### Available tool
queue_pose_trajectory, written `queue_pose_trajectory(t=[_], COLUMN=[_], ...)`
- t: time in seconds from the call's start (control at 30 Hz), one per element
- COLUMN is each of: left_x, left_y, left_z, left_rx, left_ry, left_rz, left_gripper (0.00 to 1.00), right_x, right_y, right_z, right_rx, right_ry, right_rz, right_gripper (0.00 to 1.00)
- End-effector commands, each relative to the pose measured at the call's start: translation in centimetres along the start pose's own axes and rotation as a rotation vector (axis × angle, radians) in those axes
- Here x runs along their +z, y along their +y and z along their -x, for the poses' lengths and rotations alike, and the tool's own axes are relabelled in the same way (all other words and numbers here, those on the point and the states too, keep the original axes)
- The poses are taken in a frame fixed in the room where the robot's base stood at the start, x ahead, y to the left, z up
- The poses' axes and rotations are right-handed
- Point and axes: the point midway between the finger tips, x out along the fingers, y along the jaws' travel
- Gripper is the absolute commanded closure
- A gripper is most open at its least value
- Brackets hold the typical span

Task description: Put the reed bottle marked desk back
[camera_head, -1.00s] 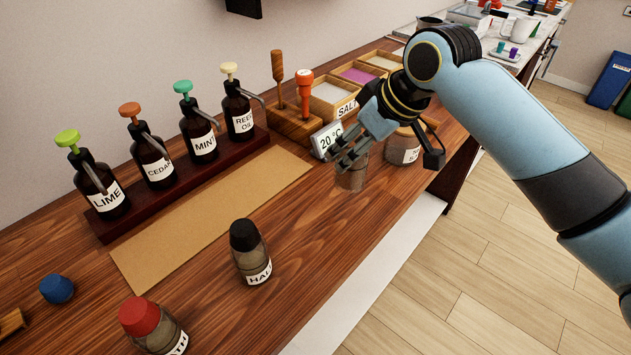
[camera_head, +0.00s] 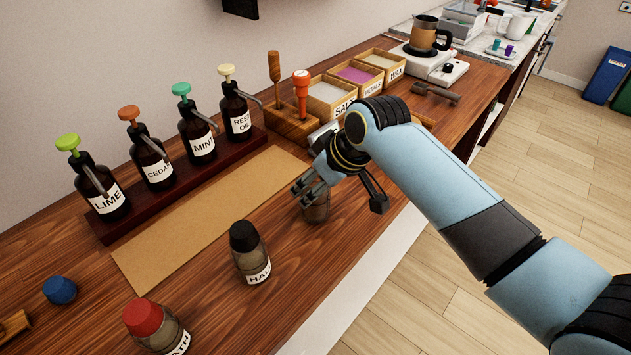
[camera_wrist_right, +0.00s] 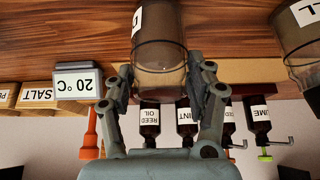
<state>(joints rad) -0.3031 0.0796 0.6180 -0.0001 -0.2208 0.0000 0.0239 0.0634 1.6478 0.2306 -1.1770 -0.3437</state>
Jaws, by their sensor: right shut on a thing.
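The grey-brown glass reed bottle (camera_head: 316,210) is in my right gripper (camera_head: 308,189), over the table right of the tan mat. The right wrist view shows it (camera_wrist_right: 160,65) upside down, with only part of its white label in sight, so I cannot read the name. The fingers (camera_wrist_right: 160,85) close on it from both sides. Whether its base touches the wood is unclear. The HALL bottle (camera_head: 251,258) with a black cap stands nearer, and the bottle with a red cap (camera_head: 155,328) is at the front. My left gripper is not in view.
Several pump bottles stand on a dark rack (camera_head: 185,182) behind the tan mat (camera_head: 210,220). A blue cap (camera_head: 60,290) lies at the left. Tools stand in a wooden block (camera_head: 289,122) beside the bins. Bare wood lies between the held bottle and HALL.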

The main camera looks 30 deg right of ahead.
Motion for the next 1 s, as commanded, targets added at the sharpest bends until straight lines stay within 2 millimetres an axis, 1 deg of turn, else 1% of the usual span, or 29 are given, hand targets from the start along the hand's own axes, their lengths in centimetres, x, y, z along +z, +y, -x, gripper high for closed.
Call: queue_pose_trajectory(t=[0.1,0.13,0.2,0.3,0.57,0.67,0.77,1.0], left_x=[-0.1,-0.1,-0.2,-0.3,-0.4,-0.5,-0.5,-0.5], left_y=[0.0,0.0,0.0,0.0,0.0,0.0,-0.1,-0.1], left_z=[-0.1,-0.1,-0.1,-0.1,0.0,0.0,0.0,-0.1], left_rx=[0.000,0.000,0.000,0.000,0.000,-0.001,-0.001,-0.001], left_ry=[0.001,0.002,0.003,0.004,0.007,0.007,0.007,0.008], left_rz=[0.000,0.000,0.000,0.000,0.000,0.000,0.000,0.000], left_gripper=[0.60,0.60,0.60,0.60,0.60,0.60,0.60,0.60], right_x=[0.1,0.1,0.1,0.1,0.0,-0.1,-0.1,-0.1], right_y=[0.0,0.0,0.0,0.0,0.0,0.1,0.1,0.1], right_z=[-0.2,-0.2,-0.2,-0.2,-0.1,0.6,2.2,7.7], right_rx=[0.000,0.000,0.000,0.000,0.000,0.001,0.002,0.003], right_ry=[0.000,-0.001,-0.001,-0.001,0.000,0.002,0.003,0.003], right_rz=[0.000,0.000,0.000,0.000,0.000,0.000,0.002,0.003], right_gripper=[0.94,0.41,0.32,0.21,0.21,0.21,0.21,0.21])
